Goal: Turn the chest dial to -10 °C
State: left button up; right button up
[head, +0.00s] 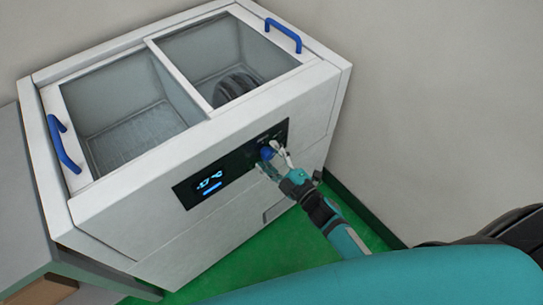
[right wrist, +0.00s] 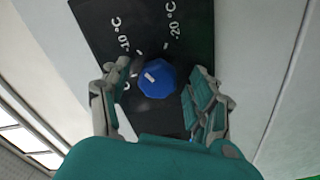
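The blue dial (head: 267,153) sits on the black control panel of the white chest (head: 240,123). In the right wrist view, the dial (right wrist: 158,82) has a white mark on the upper-left part of its face. The printed -10 °C is up and left of it, and -20 °C is above it. My right gripper (head: 271,160) is at the dial, with its fingers (right wrist: 160,76) on either side and gaps showing between them and the dial. The chest's display (head: 209,184) is lit and seems to read about -17. My left gripper is not seen.
The chest has two glass lids with blue handles (head: 65,144) (head: 283,35). A dark round object (head: 236,88) lies inside the right compartment. A grey counter (head: 22,215) adjoins the chest at left, and a wall (head: 430,90) is at right. The green floor (head: 285,250) is clear in front.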

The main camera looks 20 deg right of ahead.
jog(key=v, duration=1.2)
jog(key=shift+r, duration=0.1)
jog(key=s+d+f+m+g+h+p, duration=0.1)
jog(key=s+d+f+m+g+h, duration=0.2)
jog(key=f, duration=0.9)
jog(key=s+f+m+g+h+p, duration=0.15)
jog(key=s+f+m+g, duration=0.3)
jog(key=f, duration=0.65)
jog(key=s+f+m+g, duration=0.2)
jog(key=s+f, duration=0.3)
jog(key=s, duration=0.3)
jog(key=s+f+m+g+h, duration=0.1)
jog(key=s+f+m+g, duration=0.1)
jog(key=s, duration=0.6)
jog(key=s+d+f+m+g, duration=0.1)
jog(key=s+f+m+g, duration=0.1)
jog(key=s+f+g, duration=0.2)
jog(key=s+f, duration=0.3)
jog(key=s, duration=0.1)
jog(key=shift+f+h+p, duration=0.3)
jog(key=shift+h+p, duration=0.05)
jog(key=shift+p, duration=0.05)
jog(key=shift+d+g, duration=0.1)
jog(key=shift+g, duration=0.15)
